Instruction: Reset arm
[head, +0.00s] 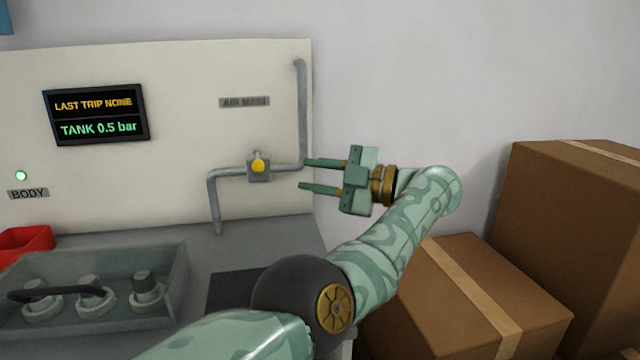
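My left gripper (304,174) is in the head view, at the end of my green patterned arm, which rises from the bottom edge. Its two fingers point left and stand apart with nothing between them, so it is open and empty. The fingertips show just right of a grey valve with a yellow knob (259,166) on a bent grey pipe (301,110). The upper fingertip overlaps the pipe in the picture; I cannot tell how far in front of it the fingers are. My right gripper is not in view.
A pale panel carries a screen (96,115) reading "TANK 0.5 bar". Cardboard boxes, a low one (430,315) and a tall one (570,240), fill the right.

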